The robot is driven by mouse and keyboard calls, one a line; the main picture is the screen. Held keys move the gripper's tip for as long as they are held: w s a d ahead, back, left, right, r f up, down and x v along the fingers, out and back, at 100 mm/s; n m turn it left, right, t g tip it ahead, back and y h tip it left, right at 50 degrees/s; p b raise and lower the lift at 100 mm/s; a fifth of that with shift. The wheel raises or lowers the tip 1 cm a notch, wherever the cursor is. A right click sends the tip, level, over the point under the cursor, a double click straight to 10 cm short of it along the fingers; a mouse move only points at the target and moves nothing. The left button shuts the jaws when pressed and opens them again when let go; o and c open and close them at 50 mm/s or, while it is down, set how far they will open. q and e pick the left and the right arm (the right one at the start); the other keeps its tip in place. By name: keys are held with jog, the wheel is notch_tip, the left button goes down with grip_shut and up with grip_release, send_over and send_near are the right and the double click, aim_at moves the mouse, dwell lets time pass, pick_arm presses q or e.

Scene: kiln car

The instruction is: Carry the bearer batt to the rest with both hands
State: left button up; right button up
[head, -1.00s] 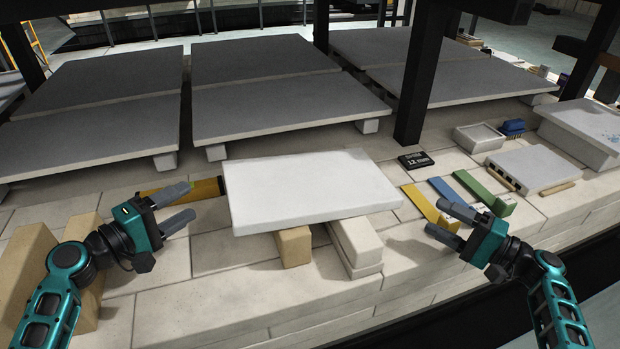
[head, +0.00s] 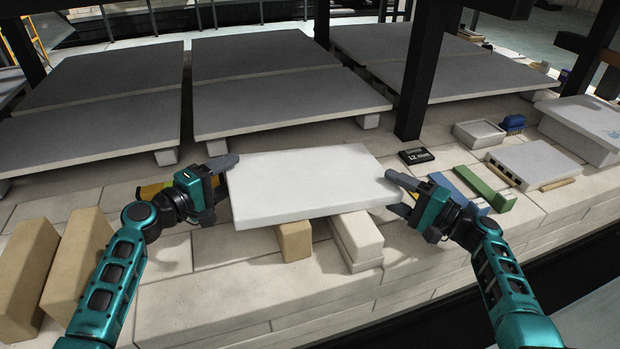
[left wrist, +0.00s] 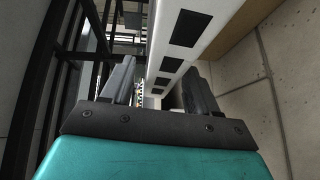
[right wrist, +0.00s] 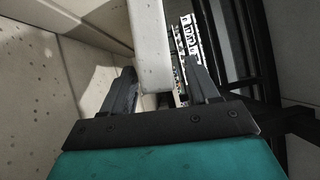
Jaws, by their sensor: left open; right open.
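The bearer batt, a white flat slab (head: 300,185), lies across a tan block (head: 295,241) and a pale block (head: 357,240). In the left wrist view the batt's edge with dark slots (left wrist: 183,30) passes between the open fingers (left wrist: 160,88). My right gripper (head: 397,193) is open at its right end. In the right wrist view the batt's edge (right wrist: 151,45) stands between the fingers (right wrist: 158,88). I cannot tell which thing is the rest.
Two tan blocks (head: 76,258) stand at the left, by my left arm. Grey shelves (head: 285,105) lie behind, with a black post (head: 415,90). A black card (head: 416,156), a green strip (head: 485,187), a slotted slab (head: 530,162) and a tray (head: 479,134) are at right.

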pick_arm(q)
jog(key=shift+w+d, duration=0.45)
jog(key=shift+w, duration=0.15)
pick_arm(e)
jog(key=shift+w+a, duration=0.45)
jog(key=shift+a, duration=0.1)
pick_arm(q)
grip_shut()
pick_arm(e)
grip_shut()
pick_arm(q)
jog(key=shift+r, duration=0.2)
pick_arm(e)
jog(key=shift+r, duration=0.3)
